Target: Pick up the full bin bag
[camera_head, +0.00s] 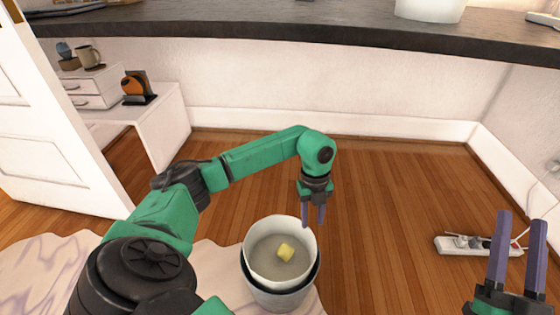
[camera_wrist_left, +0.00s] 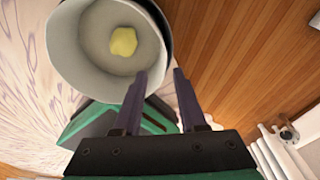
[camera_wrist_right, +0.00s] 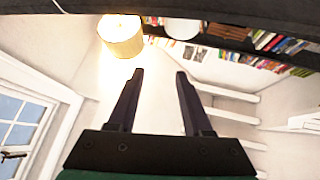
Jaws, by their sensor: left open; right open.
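A round bin (camera_head: 278,297) stands on the floor below my left gripper, grey with a dark rim. A pale, bag-like lining (camera_head: 262,254) shows inside it, and a yellow lump (camera_head: 286,251) lies at its bottom. I cannot tell whether this lining is the bin bag. The bin's dark rim (camera_wrist_left: 158,18) and the lump (camera_wrist_left: 123,41) also show in the left wrist view. My left gripper (camera_head: 314,217) points down, open and empty, above the bin's right far edge. My right gripper (camera_head: 520,219) is open and empty at the far right, pointing up, away from the bin.
A dark counter (camera_head: 300,35) runs across the back. A power strip (camera_head: 470,244) lies on the wooden floor at right. A white desk (camera_head: 160,115) and an open door (camera_head: 45,110) stand at left. A pale rug (camera_head: 45,265) reaches under the bin.

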